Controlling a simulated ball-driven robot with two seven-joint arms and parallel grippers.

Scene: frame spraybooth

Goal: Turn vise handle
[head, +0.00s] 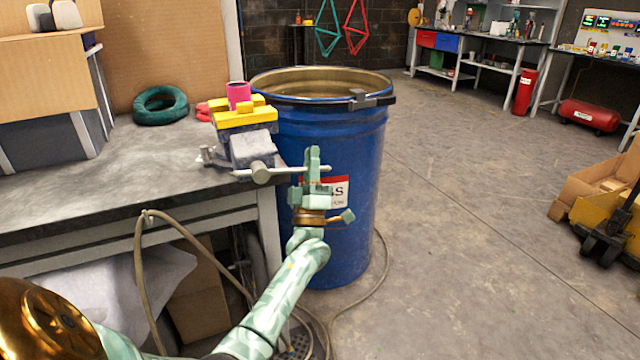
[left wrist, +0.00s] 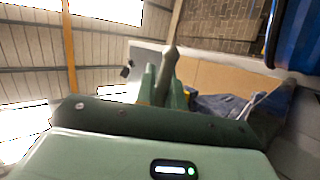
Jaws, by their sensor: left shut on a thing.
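The vise (head: 252,148) sits at the right front corner of the workbench, grey-blue with yellow jaws. A pink cylinder (head: 238,95) stands upright between the jaws. The vise handle (head: 285,172) is a thin, roughly level bar through the round screw head. My left gripper (head: 313,168) is at the handle's right end, fingers pointing up, shut on it. In the left wrist view, a dark bar end (left wrist: 170,62) rises between the green fingers, and part of the vise (left wrist: 222,103) shows behind them. My right gripper is not in view.
A blue drum (head: 340,235) stands close behind my left gripper, beside the workbench (head: 90,185). A hose (head: 190,218) hangs at the bench front and trails on the floor. A green coil (head: 160,105) lies on the bench.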

